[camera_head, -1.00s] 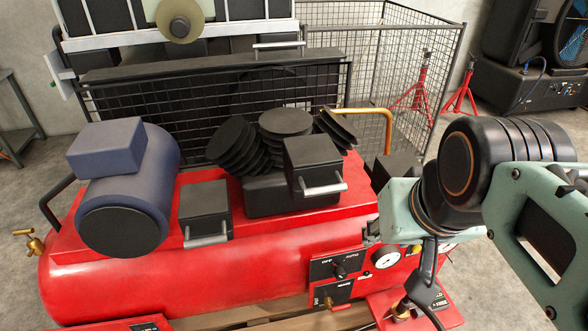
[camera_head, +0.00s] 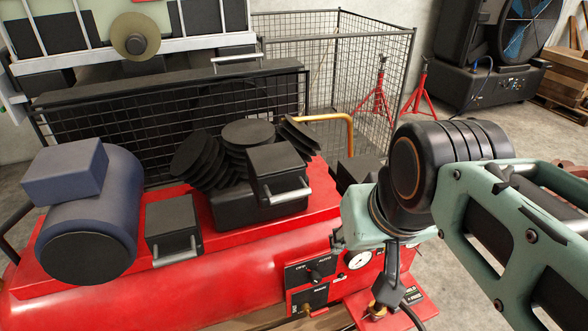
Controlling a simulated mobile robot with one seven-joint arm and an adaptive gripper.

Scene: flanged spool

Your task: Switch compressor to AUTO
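The red compressor (camera_head: 205,288) lies across the lower left of the head view. Its black switch panel sits low on the front, with a small dark rotary knob (camera_head: 314,274) between an OFF mark on the left and an AUTO mark on the right. The knob is too small to tell where it points. My gripper (camera_head: 389,272) hangs below the pale green wrist, to the right of the knob and apart from it in the picture. Its fingers are small and dark, so their opening and any contact are unclear.
A round gauge (camera_head: 360,260) is right of the knob. A red-framed plate with a brass fitting and black hose (camera_head: 413,313) stands below my gripper. A blue motor (camera_head: 90,222) sits on the compressor's left. A wire cage (camera_head: 375,70) stands behind.

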